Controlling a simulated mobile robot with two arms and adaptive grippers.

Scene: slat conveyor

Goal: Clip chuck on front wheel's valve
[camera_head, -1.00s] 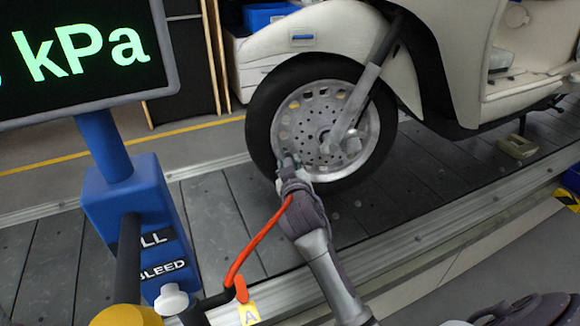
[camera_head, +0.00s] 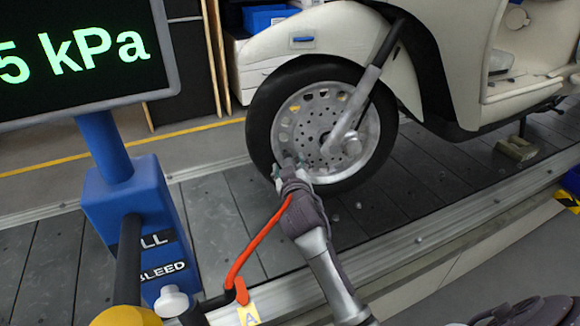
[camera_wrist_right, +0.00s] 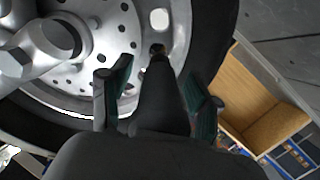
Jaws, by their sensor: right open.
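The front wheel (camera_head: 327,125) of a cream scooter stands on the slat conveyor, with a black tyre and a perforated silver rim. My right gripper (camera_head: 289,165) is at the lower left of this rim. In the right wrist view its two green-padded fingers stand apart, either side of the dark chuck (camera_wrist_right: 160,98). An orange hose (camera_head: 258,240) runs to the gripper area. My left gripper is out of view.
A blue post (camera_head: 135,225) with FILL and BLEED labels carries a kPa display (camera_head: 85,55) at the left. The conveyor slats (camera_head: 215,215) are bare left of the wheel. The scooter body (camera_head: 440,60) stands behind and right of the wheel.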

